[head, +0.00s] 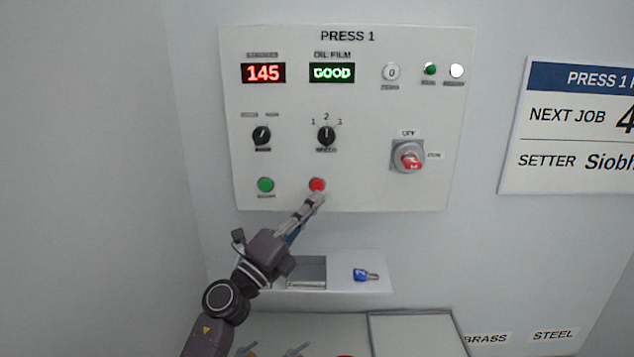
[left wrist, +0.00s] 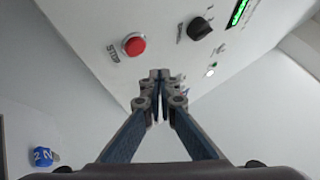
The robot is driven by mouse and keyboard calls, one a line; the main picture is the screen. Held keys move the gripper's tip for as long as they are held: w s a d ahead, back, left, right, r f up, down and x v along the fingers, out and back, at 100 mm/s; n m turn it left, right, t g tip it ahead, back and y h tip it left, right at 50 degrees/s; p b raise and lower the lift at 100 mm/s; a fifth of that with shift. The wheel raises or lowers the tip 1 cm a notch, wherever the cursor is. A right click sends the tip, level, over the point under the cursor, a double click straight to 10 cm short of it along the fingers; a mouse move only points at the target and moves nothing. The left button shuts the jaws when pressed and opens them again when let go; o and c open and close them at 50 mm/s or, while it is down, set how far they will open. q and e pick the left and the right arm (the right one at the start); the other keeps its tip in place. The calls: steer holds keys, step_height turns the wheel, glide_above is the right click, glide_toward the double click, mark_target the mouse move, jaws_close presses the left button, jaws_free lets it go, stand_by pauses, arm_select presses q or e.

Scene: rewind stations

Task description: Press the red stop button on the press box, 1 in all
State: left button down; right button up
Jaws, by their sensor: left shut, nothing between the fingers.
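The press box (head: 350,120) is a pale panel on the wall marked PRESS 1. Its red stop button (head: 317,184) is at the lower middle, right of a green button (head: 265,185). My left gripper (head: 317,197) is shut and empty, its tips just below the red button in the head view. In the left wrist view the red button (left wrist: 134,45), labelled STOP, shows up and left of my closed fingertips (left wrist: 160,75). I cannot tell from these frames whether the tips touch the panel. My right gripper is not in view.
Black knobs (head: 326,136) and a red rotary switch (head: 410,158) sit on the panel. A job sign (head: 570,130) hangs to the right.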

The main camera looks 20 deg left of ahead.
arm_select(q)
steer(key=shift+s+d, duration=0.25)
steer(key=shift+s, duration=0.65)
